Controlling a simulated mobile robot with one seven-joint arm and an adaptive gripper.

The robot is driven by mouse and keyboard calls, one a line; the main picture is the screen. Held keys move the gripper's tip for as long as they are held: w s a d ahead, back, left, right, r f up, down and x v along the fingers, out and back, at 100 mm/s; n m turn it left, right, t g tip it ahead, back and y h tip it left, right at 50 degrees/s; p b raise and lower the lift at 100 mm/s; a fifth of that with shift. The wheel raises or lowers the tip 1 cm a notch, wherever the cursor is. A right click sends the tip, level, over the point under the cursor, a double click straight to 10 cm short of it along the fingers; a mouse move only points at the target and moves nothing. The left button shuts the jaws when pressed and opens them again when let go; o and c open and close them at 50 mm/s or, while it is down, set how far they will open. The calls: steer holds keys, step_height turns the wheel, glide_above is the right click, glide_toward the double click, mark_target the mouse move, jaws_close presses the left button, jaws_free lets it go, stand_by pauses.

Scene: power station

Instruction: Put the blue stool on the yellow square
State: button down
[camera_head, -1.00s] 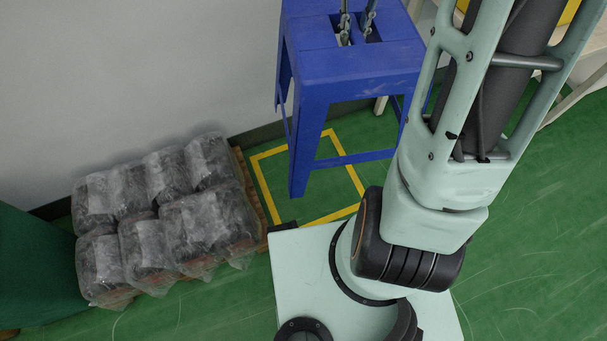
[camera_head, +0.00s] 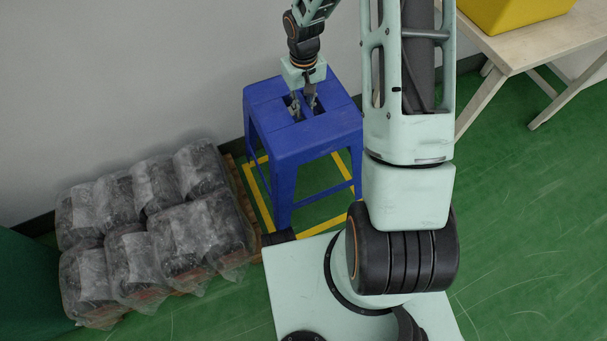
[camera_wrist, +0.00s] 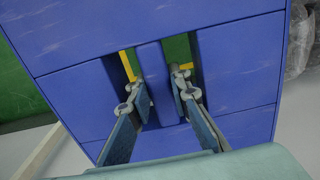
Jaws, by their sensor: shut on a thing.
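The blue stool (camera_head: 335,115) stands upright in the head view, over the yellow square (camera_head: 256,195) outlined on the green floor. Its near leg comes down close to the square's lower left corner, inside the lines. I cannot tell whether all its feet touch the floor. The stool hides part of the outline. My gripper (camera_head: 304,106) reaches down from above into the two slots in the seat and is shut on the bar between them. The wrist view shows my gripper (camera_wrist: 158,92) with one finger on each side of that bar, and yellow line through the slots of the stool (camera_wrist: 235,60).
Several plastic-wrapped dark bundles (camera_head: 150,220) lie on a wooden pallet left of the square. A grey wall (camera_head: 130,70) runs close behind. A table (camera_head: 545,40) with a yellow bin (camera_head: 515,10) stands at upper right. Green floor (camera_head: 530,220) on the right is clear.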

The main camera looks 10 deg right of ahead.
step_height(320, 180, down, 10)
steer(key=b, duration=0.3)
stand_by(0.4)
steer(key=c, duration=1.8)
jaws_free()
step_height(320, 180, up, 12)
steer(key=p, duration=0.3)
steer(key=shift+r, duration=0.1)
